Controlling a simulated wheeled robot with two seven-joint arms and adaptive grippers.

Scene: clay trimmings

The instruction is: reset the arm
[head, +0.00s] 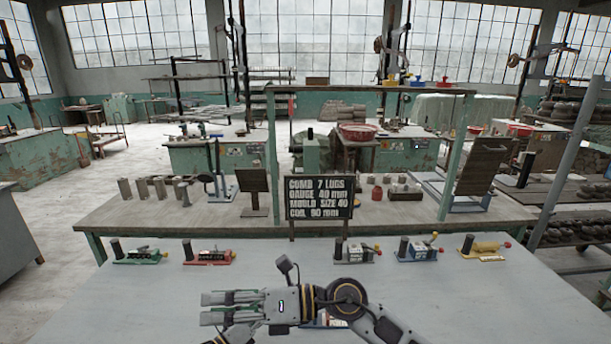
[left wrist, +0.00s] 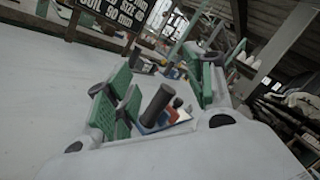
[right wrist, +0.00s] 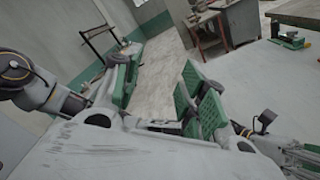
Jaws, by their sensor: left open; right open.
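My right gripper (head: 207,309) lies low over the pale front table (head: 480,300) in the head view, pointing left. It is open in the right wrist view (right wrist: 160,75), with nothing between its green pads. My left gripper (left wrist: 168,75) is open in the left wrist view, its green pads spread apart. A dark upright post on a small device (left wrist: 158,108) shows between and beyond those fingers; I see no grip on it. My arm partly hides a small item on the table there.
Along the front table's far edge stand a green device (head: 140,255), a red one (head: 209,257), a grey one (head: 357,253), a blue one (head: 418,250) and a yellow one (head: 484,247). A black lettered sign (head: 318,197) stands behind them. The table's right side is clear.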

